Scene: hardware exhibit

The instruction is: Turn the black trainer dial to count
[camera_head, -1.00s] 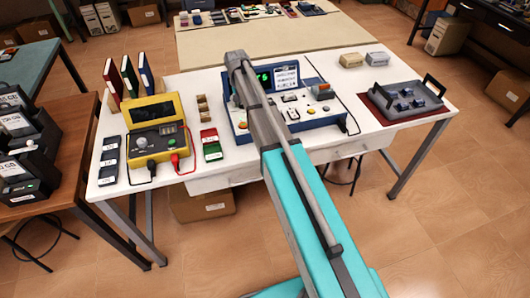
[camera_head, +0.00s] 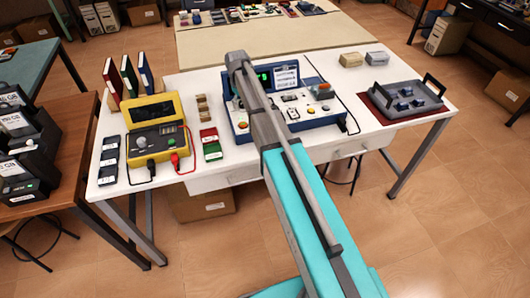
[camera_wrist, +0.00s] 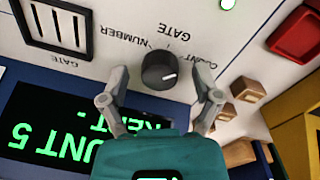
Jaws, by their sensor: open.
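The black trainer dial (camera_wrist: 157,70) sits on the white panel of the blue trainer (camera_head: 241,124). In the wrist view its white mark points right, on the side of the partly covered count label (camera_wrist: 206,63); the number label (camera_wrist: 122,35) and gate label (camera_wrist: 174,32) are above it. All lettering appears upside down. The green display (camera_wrist: 75,125) reads "COUNT 5", partly hidden by my gripper. My gripper (camera_wrist: 162,80) is open, with one finger on each side of the dial and visible gaps between. In the head view my arm hides the dial and gripper.
A yellow meter (camera_head: 155,110) with a red lead stands left of the trainer. Small wooden blocks (camera_wrist: 246,90) and a red item (camera_wrist: 297,34) lie beside the panel.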

